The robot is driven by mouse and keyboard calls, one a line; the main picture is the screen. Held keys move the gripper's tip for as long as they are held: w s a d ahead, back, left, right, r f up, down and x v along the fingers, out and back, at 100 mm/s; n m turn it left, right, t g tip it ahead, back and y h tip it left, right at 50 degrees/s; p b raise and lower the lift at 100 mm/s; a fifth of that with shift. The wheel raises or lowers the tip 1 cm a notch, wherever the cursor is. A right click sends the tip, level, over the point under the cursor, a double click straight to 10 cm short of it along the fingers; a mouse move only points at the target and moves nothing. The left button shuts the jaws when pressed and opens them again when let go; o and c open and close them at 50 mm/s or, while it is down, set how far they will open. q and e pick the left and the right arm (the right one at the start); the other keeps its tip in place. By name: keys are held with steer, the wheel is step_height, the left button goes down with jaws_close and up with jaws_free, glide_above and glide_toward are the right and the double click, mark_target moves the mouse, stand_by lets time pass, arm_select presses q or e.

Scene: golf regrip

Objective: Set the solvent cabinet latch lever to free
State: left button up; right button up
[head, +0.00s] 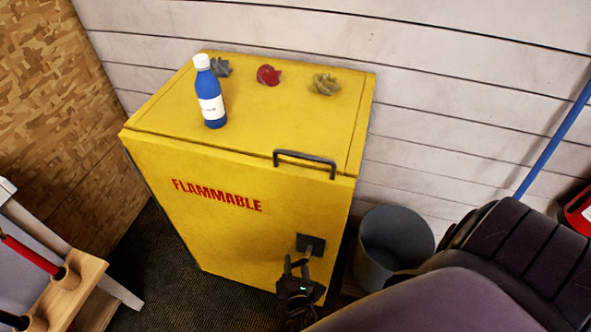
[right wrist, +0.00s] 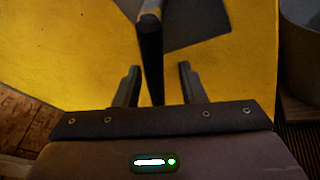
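The yellow solvent cabinet (head: 235,225) stands against the wall with red FLAMMABLE lettering on its front. Its latch has a dark plate (head: 304,240) low on the right of the front, also seen in the right wrist view (right wrist: 195,22). The dark latch lever (right wrist: 150,45) sticks out from the plate toward my right gripper (head: 297,265). In the right wrist view the right gripper (right wrist: 160,75) is open, with the lever's end between or just beyond its fingers. A gap shows on the lever's right; contact on its left cannot be told. My left gripper is out of view.
A blue bottle (head: 211,92) with a white cap and several small crumpled items, one red (head: 268,75), sit on the cabinet top near a black handle (head: 305,158). A grey bin (head: 395,245) stands right of the cabinet. A wooden rack (head: 75,290) is at lower left.

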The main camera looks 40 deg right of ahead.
steer(key=v, duration=0.7)
steer(key=shift+s+a+p, duration=0.25)
steer(key=shift+s+p, duration=0.05)
steer(key=shift+p, duration=0.1)
steer(key=shift+r, duration=0.15)
